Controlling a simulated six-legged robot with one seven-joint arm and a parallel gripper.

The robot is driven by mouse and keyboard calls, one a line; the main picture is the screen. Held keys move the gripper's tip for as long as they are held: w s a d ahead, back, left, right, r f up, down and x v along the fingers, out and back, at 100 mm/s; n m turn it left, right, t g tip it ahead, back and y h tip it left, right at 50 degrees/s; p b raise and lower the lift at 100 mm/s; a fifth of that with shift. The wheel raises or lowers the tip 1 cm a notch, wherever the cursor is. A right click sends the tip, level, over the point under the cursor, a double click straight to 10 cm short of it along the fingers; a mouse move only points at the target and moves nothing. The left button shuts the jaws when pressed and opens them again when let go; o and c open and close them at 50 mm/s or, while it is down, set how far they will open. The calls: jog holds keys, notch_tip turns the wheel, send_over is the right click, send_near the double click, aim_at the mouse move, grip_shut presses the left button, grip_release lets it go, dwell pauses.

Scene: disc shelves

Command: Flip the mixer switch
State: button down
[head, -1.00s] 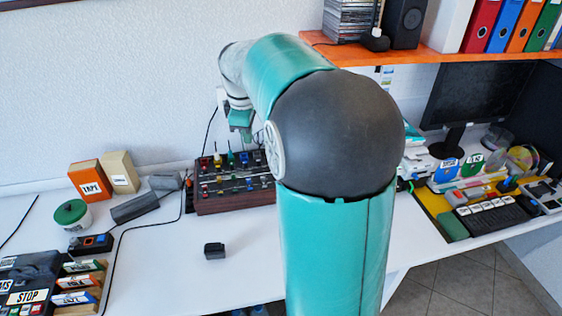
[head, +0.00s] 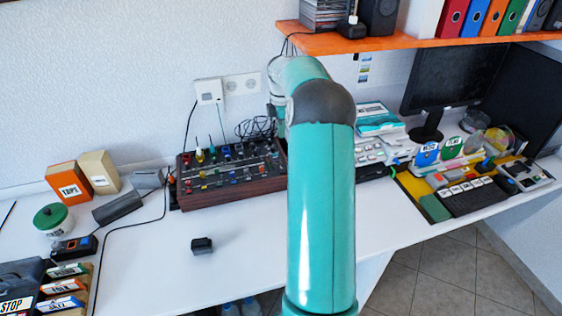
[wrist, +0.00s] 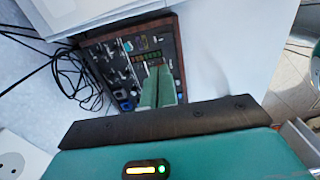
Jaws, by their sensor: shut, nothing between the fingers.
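The mixer (head: 236,191) is a dark panel in a brown wooden case, with rows of coloured knobs and cables plugged in along its back. It stands on the white desk, left of my arm in the head view. In the wrist view the mixer (wrist: 104,61) lies beyond my gripper, with knobs and a row of small coloured lights. My gripper (wrist: 158,70) shows there as two green fingers pressed together, empty, in front of the panel's right part. I cannot tell whether they touch it. My arm hides the fingers in the head view. I cannot single out the switch.
Wall sockets (head: 240,87) and a tangle of black cables (head: 255,128) are behind the mixer. A turquoise-and-white device (head: 377,118) stands right of my arm. An orange shelf (head: 420,45) hangs above. A small black block (head: 202,245) lies on clear desk in front.

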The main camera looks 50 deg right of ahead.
aim_at(282, 170)
jog(key=shift+f, duration=0.1)
notch_tip(282, 170, down, 14)
jog(key=shift+r, duration=0.1)
dwell(0.4)
jog(key=shift+f, duration=0.25)
dwell(0.4)
jog(key=shift+s+a, duration=0.1)
jog(key=shift+s, duration=0.05)
jog(key=shift+s+a+r, duration=0.1)
jog(key=shift+s+a, duration=0.15)
jog(key=shift+s, duration=0.25)
jog(key=shift+r, duration=0.1)
